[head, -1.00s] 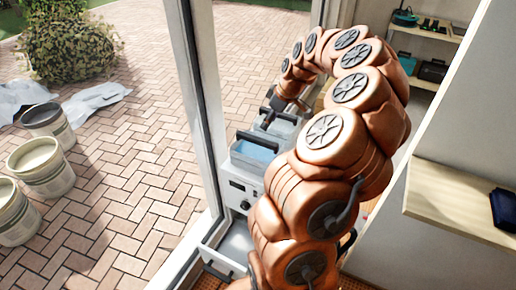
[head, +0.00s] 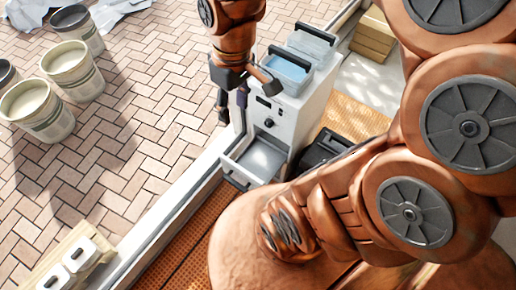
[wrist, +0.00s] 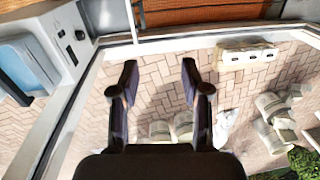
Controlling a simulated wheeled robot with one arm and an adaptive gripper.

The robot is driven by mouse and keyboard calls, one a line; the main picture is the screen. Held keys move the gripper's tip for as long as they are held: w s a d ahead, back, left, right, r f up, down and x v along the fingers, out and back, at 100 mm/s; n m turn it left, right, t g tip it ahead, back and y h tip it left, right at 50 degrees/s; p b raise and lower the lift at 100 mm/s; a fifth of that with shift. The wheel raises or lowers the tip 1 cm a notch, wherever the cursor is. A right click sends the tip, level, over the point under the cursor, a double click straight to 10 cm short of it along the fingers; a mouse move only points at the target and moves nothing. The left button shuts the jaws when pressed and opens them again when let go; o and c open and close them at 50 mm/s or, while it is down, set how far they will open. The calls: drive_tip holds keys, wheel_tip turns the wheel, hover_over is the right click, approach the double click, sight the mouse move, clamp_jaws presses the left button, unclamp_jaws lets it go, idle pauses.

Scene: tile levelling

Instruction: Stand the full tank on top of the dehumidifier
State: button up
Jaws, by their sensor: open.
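The dehumidifier (head: 288,118) is a white box with a dark display and knob on its front; its panel also shows in the wrist view (wrist: 72,38). A tank holding blue water (head: 286,72) with a dark handle stands upright on its top, and shows at the left of the wrist view (wrist: 28,66). A second greyish tank (head: 312,44) with a dark handle is just behind it; its contents are unclear. My gripper (head: 232,105) is open and empty, left of the dehumidifier. In the wrist view its fingers (wrist: 159,82) are apart over paving.
An open tray (head: 260,158) sticks out low at the dehumidifier's front. A door frame and sill (head: 185,195) run beside it. Several buckets (head: 68,66) stand on the paving at left. A pale block with holes (head: 72,262) lies front left. A dark case (head: 325,148) is at right.

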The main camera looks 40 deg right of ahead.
drive_tip(key=s+a+f+m+g+h, duration=0.1)
drive_tip(key=s+f+m, duration=0.1)
drive_tip(key=s, duration=0.9)
drive_tip(key=shift+a+f+m, duration=0.2)
drive_tip(key=shift+a+m, duration=0.2)
